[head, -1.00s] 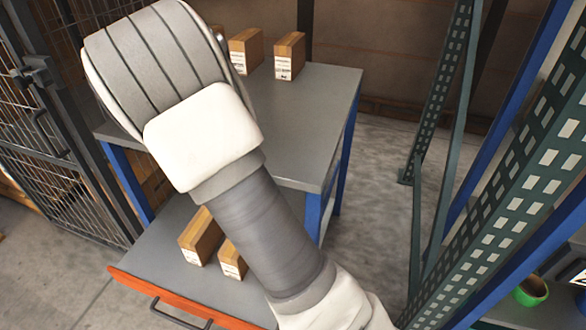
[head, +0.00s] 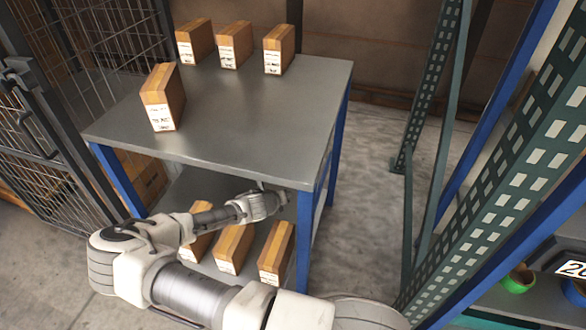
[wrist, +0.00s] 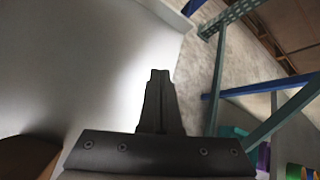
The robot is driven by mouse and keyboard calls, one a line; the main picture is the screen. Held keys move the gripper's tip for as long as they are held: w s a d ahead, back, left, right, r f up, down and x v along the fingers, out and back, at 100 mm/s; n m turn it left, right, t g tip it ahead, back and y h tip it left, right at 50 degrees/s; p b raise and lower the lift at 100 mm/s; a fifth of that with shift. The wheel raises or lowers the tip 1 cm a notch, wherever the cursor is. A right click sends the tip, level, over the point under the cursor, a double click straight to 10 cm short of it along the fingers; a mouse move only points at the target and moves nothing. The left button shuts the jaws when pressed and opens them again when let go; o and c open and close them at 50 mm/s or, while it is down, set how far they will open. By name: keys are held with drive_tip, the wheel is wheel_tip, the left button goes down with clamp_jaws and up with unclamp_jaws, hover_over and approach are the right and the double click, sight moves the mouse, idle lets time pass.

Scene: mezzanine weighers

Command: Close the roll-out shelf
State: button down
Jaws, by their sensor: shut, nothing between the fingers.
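The roll-out shelf (head: 190,187) is the grey lower level under the bench top, with cardboard boxes on it in the head view. Its orange front and handle are hidden or out of sight behind my arm, so I cannot tell how far out it stands. My gripper (wrist: 160,74) is shut and empty in the wrist view, its fingers together beside a pale grey surface. In the head view my arm crosses in front of the shelf, and its end is by the bench top's front right corner, above the boxes. Contact with the shelf cannot be made out.
The grey bench top (head: 250,120) carries several boxes and stands on blue legs (head: 305,240). A wire mesh cage (head: 120,45) is at the left. A green perforated rack post (head: 500,190) rises at the right. Bare concrete floor (head: 370,170) lies between bench and rack.

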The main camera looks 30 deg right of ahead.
drive_tip(key=w+n, duration=0.1)
drive_tip(key=n, duration=0.3)
drive_tip(key=w+d+n+t, duration=0.1)
drive_tip(key=w+n, duration=0.1)
drive_tip(key=n, duration=0.2)
drive_tip(key=w+f+n+t, duration=0.1)
drive_tip(key=w+n, duration=0.1)
drive_tip(key=n, duration=0.3)
drive_tip(key=shift+d+f+p, duration=0.1)
drive_tip(key=shift+d+p, duration=0.3)
drive_tip(key=b+x, duration=0.5)
drive_tip(key=x, duration=0.5)
drive_tip(key=shift+w+d+f, duration=0.1)
drive_tip(key=shift+w+d+b, duration=0.45)
drive_tip(key=shift+w+d, duration=0.35)
drive_tip(key=shift+w+d+r, duration=0.3)
drive_tip(key=shift+w+d, duration=0.25)
drive_tip(key=shift+w, duration=0.05)
drive_tip(key=shift+w+d, duration=0.1)
drive_tip(key=shift+d, duration=0.1)
